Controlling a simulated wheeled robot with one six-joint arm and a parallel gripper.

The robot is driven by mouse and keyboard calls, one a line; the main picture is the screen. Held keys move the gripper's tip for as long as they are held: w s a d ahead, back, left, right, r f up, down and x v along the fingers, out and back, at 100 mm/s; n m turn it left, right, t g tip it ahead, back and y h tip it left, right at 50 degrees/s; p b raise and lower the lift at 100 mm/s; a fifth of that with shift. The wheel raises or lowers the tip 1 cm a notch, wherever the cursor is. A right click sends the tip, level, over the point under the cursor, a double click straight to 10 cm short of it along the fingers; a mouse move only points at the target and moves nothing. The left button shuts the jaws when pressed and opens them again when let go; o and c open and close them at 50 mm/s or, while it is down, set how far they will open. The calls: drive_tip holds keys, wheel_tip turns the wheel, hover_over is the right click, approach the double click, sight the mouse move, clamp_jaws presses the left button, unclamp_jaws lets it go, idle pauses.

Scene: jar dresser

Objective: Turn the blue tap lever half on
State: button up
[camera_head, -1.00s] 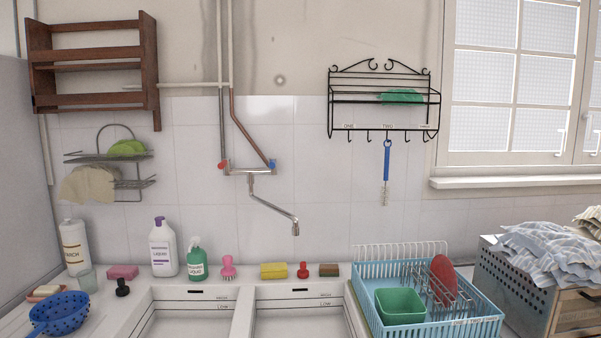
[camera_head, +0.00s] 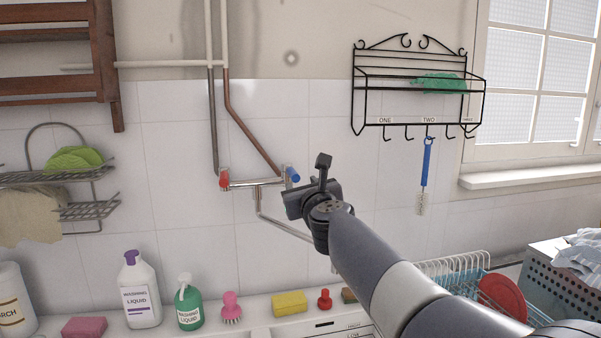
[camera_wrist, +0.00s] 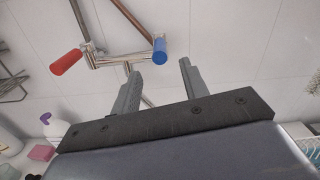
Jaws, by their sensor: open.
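The blue tap lever (camera_head: 292,175) is at the right end of the chrome wall tap (camera_head: 255,183). The red lever (camera_head: 224,178) is at its left end. In the wrist view the blue lever (camera_wrist: 160,51) shows beyond and between my two fingertips, with the red lever (camera_wrist: 66,62) further left. My gripper (camera_wrist: 158,68) is open and empty, with a gap between it and the blue lever. In the head view my gripper (camera_head: 308,183) is just right of the blue lever. My arm hides part of the spout.
A black wire rack (camera_head: 415,95) with a hanging blue brush (camera_head: 426,165) is on the wall to the right. Bottles, a pink brush (camera_head: 231,305) and a yellow sponge (camera_head: 289,303) stand along the sink's back ledge. Copper and grey pipes run above the tap.

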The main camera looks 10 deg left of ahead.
sight(294, 172)
drive_tip(key=p+x, duration=0.3)
drive_tip(key=x, duration=0.4)
drive_tip(key=shift+w+a, duration=0.2)
drive_tip(key=shift+w, duration=0.1)
drive_tip(key=shift+w+a+p, duration=0.35)
drive_tip(key=shift+w+p, duration=0.1)
drive_tip(key=shift+w, duration=0.2)
drive_tip(key=shift+c, duration=0.2)
clamp_jaws()
